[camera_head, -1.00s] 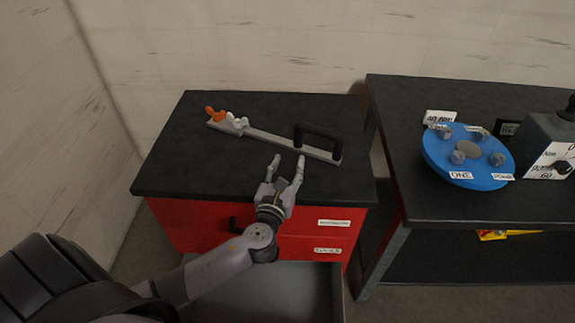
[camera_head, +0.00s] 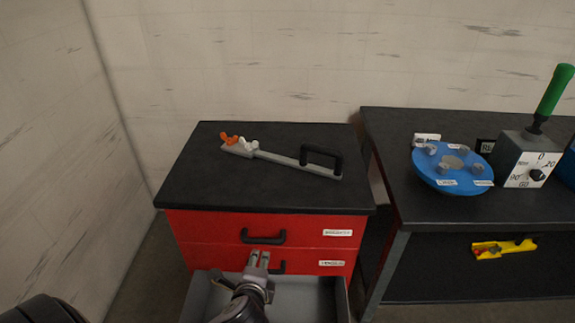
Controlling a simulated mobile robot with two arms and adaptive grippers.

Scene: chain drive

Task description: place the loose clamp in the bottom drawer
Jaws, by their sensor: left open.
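The loose clamp (camera_head: 280,158), a long grey bar with an orange and a white piece at its left end and a black handle at its right, lies flat on the black top of the red cabinet (camera_head: 190,190). The bottom drawer (camera_head: 310,292) is pulled out, its grey inside partly hidden by my left arm. My left gripper (camera_head: 259,260) is open and empty, over the back of the open drawer, close to the lower black handle on the cabinet front. Its fingers overlap that handle; contact cannot be told. My right gripper is not in view.
A second black table (camera_head: 440,208) stands to the right. It carries a blue disc (camera_head: 440,182) with grey posts and a grey box (camera_head: 520,150) with a dial and green-handled lever. A yellow object (camera_head: 505,247) lies on its lower shelf. A wall closes the left side.

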